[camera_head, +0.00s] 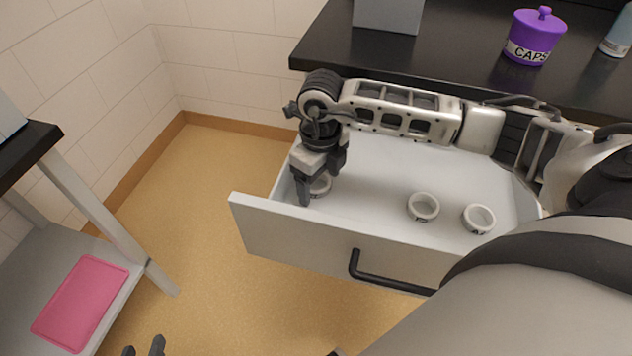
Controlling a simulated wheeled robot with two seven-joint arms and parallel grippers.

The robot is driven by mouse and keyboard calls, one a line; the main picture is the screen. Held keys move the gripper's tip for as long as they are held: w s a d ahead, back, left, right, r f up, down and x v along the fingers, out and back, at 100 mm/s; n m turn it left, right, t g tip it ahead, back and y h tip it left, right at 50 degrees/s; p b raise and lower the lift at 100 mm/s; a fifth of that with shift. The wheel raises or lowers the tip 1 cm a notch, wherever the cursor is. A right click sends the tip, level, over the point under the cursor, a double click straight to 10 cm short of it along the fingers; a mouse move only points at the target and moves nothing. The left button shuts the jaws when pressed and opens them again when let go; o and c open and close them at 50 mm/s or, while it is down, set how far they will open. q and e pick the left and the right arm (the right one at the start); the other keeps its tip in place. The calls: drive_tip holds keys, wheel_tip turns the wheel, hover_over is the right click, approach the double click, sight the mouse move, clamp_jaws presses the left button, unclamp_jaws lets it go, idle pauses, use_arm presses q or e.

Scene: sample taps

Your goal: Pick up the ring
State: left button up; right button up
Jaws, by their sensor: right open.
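Three small white rings lie on the floor of an open white drawer (375,180). The left ring (321,187) is at the drawer's left end, partly hidden by my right gripper. The middle ring (423,207) and the right ring (479,218) lie apart, near the front panel. My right gripper (320,187) reaches in from the right and points down, open, with its fingers at the left ring. I cannot tell whether they touch it. My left gripper (143,348) shows only its fingertips at the bottom edge, spread apart and empty, over the floor.
The drawer's front panel (320,240) has a black handle (385,275). Above it is a black countertop (460,50) with a purple CAPS jar (535,38), a grey box (388,14) and a bluish container (617,38). A shelf at left holds a pink tray (80,303).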

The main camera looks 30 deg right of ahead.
drive_tip(key=c, duration=1)
drive_tip(key=shift+r, duration=0.1)
drive_tip(key=shift+c, duration=0.2)
